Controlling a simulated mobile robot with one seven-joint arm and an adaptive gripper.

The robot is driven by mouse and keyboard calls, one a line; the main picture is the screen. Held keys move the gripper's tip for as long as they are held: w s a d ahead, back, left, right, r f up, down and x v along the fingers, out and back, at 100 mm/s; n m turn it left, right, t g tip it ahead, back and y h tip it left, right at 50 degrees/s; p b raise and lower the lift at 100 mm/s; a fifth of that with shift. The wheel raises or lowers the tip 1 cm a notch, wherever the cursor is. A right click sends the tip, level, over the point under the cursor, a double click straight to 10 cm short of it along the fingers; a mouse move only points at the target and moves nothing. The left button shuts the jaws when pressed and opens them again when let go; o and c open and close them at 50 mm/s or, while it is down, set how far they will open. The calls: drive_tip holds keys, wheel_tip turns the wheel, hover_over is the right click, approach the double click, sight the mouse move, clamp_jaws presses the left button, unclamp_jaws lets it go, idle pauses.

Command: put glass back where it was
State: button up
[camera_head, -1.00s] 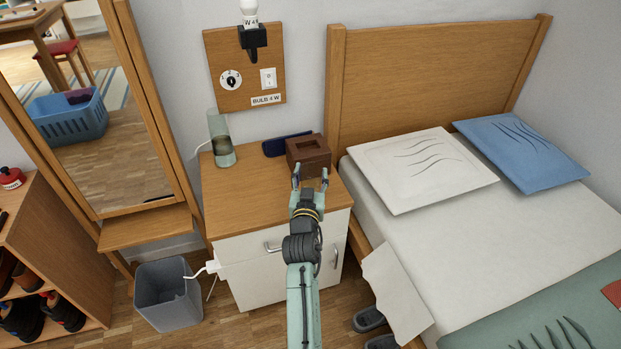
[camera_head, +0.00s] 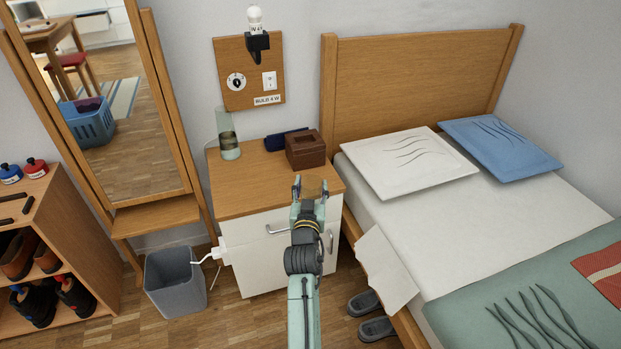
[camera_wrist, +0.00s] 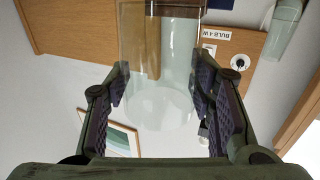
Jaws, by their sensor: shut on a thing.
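A clear drinking glass (camera_wrist: 160,75) is between the two finger pads of my gripper (camera_wrist: 158,95) in the wrist view. My gripper is shut on it. In the head view my gripper (camera_head: 310,189) is over the front right part of the nightstand top (camera_head: 245,187); the see-through glass is hard to make out there. Whether the glass touches the top cannot be told. A tall greenish glass vessel (camera_head: 229,147) stands at the back left of the nightstand; it also shows in the wrist view (camera_wrist: 286,22).
A brown box (camera_head: 306,152) and a dark blue item (camera_head: 280,141) lie at the back right of the nightstand. The top's left and middle are clear. A bulb board (camera_head: 247,75) hangs above. A bed (camera_head: 480,225) stands right, a mirror (camera_head: 120,110) and bin (camera_head: 174,283) left.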

drive_tip(key=shift+s+f, duration=0.1)
drive_tip(key=shift+s, duration=0.1)
drive_tip(key=s+f, duration=0.5)
drive_tip(key=f, duration=0.7)
drive_tip(key=s+f+n+y, duration=0.1)
drive_tip(key=s+f, duration=0.5)
drive_tip(key=f, duration=0.6)
drive_tip(key=shift+s+a+f+y, duration=0.25)
drive_tip(key=shift+a+y, duration=0.05)
drive_tip(key=shift+a, duration=0.15)
drive_tip(key=shift+d, duration=0.1)
